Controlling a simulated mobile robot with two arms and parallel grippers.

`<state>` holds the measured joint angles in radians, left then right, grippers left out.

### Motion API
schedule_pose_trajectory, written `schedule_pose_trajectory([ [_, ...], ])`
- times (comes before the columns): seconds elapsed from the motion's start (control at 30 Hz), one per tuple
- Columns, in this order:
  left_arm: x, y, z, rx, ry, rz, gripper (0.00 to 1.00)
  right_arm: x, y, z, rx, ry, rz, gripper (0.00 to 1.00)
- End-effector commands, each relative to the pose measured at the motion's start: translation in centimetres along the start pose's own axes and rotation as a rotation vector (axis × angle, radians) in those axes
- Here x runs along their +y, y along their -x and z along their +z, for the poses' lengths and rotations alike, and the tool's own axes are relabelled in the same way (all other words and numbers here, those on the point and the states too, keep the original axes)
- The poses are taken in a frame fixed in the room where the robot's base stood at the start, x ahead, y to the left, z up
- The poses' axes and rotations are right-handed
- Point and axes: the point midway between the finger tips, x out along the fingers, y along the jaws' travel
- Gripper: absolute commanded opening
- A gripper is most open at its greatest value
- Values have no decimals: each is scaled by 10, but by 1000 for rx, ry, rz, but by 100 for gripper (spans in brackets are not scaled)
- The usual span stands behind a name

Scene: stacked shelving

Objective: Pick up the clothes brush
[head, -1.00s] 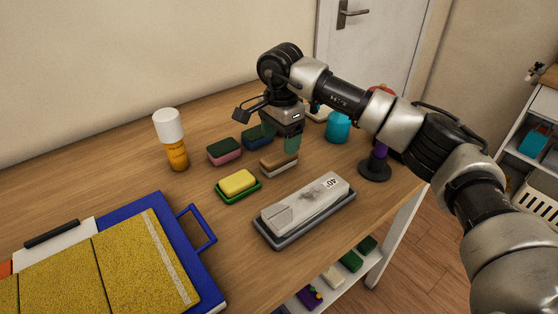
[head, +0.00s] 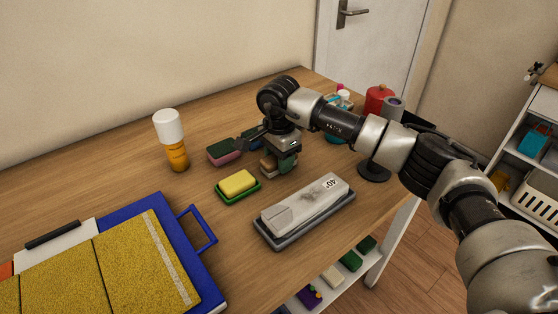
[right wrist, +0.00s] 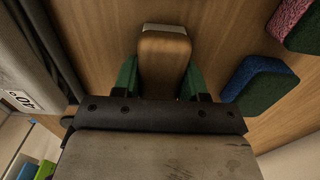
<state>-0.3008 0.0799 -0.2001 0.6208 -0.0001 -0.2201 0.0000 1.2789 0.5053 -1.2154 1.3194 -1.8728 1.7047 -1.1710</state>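The clothes brush is a small block with a brown wooden back and a pale underside. In the head view the brush (head: 267,166) lies on the wooden table, partly hidden by my right gripper (head: 282,162). In the right wrist view the brush (right wrist: 165,62) sits between the two green fingers of my right gripper (right wrist: 163,75), one on each side. The fingers stand apart and look close to its sides; firm contact cannot be made out. My left gripper is not in view.
A yellow sponge (head: 238,184) on a green tray and a sharpening stone (head: 305,205) in a grey tray lie nearby. A pink-and-green sponge (head: 223,152) and a blue-and-green sponge (right wrist: 262,85) lie close by. An orange bottle (head: 176,150) stands to the left.

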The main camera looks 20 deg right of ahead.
Motion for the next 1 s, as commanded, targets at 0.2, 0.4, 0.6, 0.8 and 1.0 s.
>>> schedule_pose_trajectory([
  [0.2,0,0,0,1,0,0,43,0,0,0,0,0,0,19],
  [0.4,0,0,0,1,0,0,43,0,2,0,0,0,-1,18],
  [0.6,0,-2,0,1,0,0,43,-1,16,0,1,0,-4,18],
  [0.8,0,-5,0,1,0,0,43,9,47,-7,1,-2,-3,18],
  [1.0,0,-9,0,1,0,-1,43,49,75,-31,2,-3,-3,18],
])
